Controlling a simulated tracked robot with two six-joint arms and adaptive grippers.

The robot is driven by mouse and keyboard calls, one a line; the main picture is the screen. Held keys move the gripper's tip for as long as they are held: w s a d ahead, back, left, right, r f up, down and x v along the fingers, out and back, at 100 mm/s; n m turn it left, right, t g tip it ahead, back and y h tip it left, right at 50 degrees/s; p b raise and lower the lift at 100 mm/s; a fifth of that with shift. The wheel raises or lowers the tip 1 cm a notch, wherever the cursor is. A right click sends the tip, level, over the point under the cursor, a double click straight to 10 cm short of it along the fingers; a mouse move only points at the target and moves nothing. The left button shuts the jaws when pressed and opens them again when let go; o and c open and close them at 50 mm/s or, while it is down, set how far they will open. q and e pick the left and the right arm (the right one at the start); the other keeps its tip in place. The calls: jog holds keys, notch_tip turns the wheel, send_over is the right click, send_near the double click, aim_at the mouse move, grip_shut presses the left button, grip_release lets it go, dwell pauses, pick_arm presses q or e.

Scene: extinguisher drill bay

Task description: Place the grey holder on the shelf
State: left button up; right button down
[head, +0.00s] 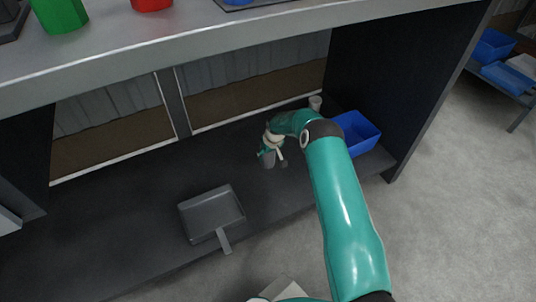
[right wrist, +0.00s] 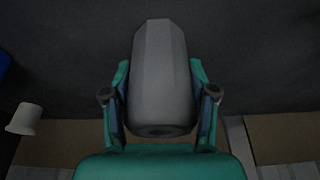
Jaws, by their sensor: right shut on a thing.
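The grey holder (right wrist: 160,70) is a faceted grey cylinder. It sits between the two fingers of my right gripper (right wrist: 160,108) in the right wrist view, and the fingers press on its sides. In the head view my right gripper (head: 272,156) is low over the dark lower shelf (head: 130,215) under the bench. The holder (head: 268,162) shows there only as a small grey part, partly covered by the gripper. I cannot tell whether its base touches the shelf. My left gripper is not in view.
A grey dustpan (head: 205,213) lies on the shelf, left of the gripper. A blue bin (head: 362,140) and a pale cup (head: 315,102) stand to the right, partly behind my arm. The bench top (head: 190,55) overhangs the shelf. The shelf's left part is clear.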

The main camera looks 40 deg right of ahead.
jog(key=shift+c, duration=1.7)
grip_release()
jog(key=shift+r, duration=0.1)
